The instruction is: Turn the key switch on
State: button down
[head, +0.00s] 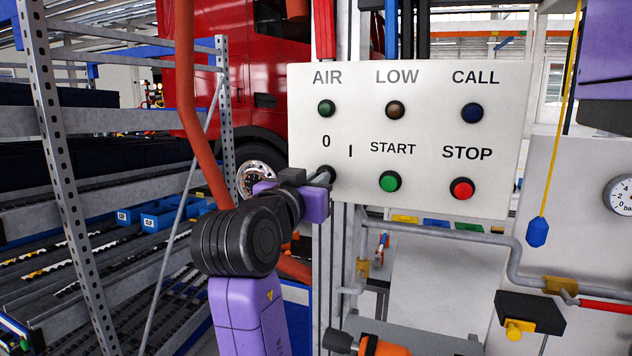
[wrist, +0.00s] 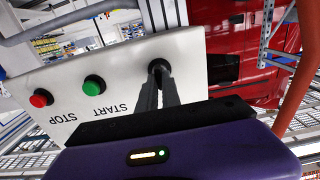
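The key switch (head: 329,171) is a round black switch at the lower left of the white control panel, beneath the labels 0 and I. My gripper (head: 318,178) reaches it from the left in the head view, with its fingertips at the switch. In the wrist view the key switch (wrist: 158,67) lies at the tips of my gripper's two dark fingers (wrist: 161,80). The fingers are close together and look closed on its key. The key itself is hidden between the fingers, so which label it points to cannot be told.
The panel (head: 420,120) also has a green START button (head: 390,181), a red STOP button (head: 461,188) and AIR, LOW and CALL lamps above. A metal rack (head: 75,170) stands left, a red truck (head: 270,90) behind. A grey pipe (head: 440,232) runs below the panel.

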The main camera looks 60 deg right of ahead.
jog(key=shift+f+b, duration=0.1)
jog(key=shift+b, duration=0.4)
jog(key=shift+s+m+b, duration=0.15)
jog(key=shift+m+b, duration=5.85)
jog(key=shift+b, duration=0.8)
jog(key=c, duration=1.5)
grip_release()
jog(key=shift+c, duration=0.2)
jog(key=shift+a, duration=0.1)
